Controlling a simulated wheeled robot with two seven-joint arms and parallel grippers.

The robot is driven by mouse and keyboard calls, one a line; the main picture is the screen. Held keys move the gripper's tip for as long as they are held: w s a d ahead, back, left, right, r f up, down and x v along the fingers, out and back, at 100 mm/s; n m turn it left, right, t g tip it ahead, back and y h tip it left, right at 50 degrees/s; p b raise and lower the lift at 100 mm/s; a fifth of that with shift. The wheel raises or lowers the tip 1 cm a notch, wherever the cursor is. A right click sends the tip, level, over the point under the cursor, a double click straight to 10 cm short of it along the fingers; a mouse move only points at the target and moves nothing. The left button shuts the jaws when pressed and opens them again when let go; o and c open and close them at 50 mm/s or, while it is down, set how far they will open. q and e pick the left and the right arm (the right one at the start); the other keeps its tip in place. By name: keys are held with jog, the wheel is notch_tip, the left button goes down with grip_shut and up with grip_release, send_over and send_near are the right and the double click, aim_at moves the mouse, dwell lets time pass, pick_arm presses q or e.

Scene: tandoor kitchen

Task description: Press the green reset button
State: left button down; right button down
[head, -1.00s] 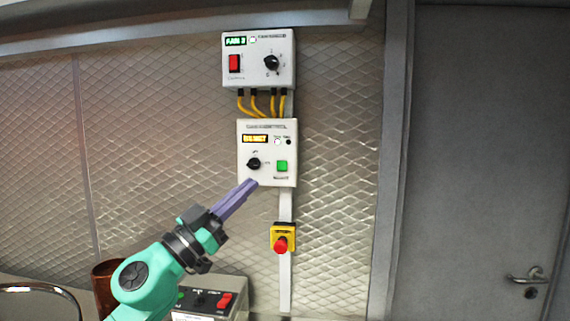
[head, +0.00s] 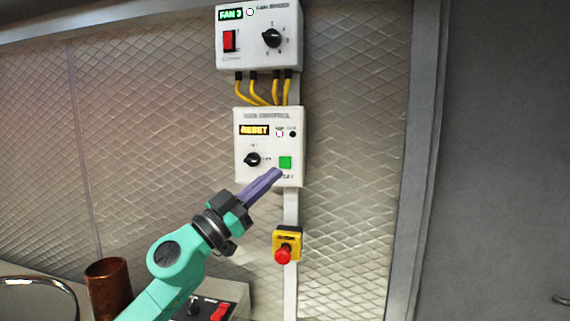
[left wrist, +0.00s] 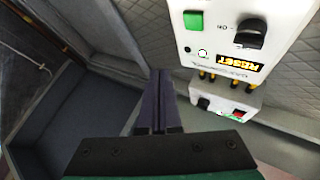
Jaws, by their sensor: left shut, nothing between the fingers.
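The green reset button (head: 285,162) is a square on the lower right of the white gas control box (head: 243,140), whose display reads RESET. It also shows in the left wrist view (left wrist: 193,21). My left gripper (head: 276,174) is shut and empty, its fingertips just below the green button in the head view. In the left wrist view the shut fingers (left wrist: 160,75) appear apart from the box, below and left of the button. Whether the tips touch the box cannot be told from the head view. My right gripper is not in view.
A black knob (head: 252,160) sits left of the button. A red emergency button on a yellow box (head: 287,244) is mounted below. The fan box (head: 258,52) hangs above, joined by yellow cables. A copper cup (head: 108,288) stands at lower left.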

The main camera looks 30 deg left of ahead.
aim_at(285, 162)
pick_arm(q)
jog(key=w+a, duration=0.1)
jog(key=w, duration=0.6)
jog(key=shift+w+a, duration=0.15)
jog(key=shift+a, duration=0.25)
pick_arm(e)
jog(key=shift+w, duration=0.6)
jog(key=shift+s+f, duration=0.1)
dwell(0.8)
pick_arm(q)
jog(key=shift+w+a, duration=0.1)
jog(key=shift+w, duration=0.25)
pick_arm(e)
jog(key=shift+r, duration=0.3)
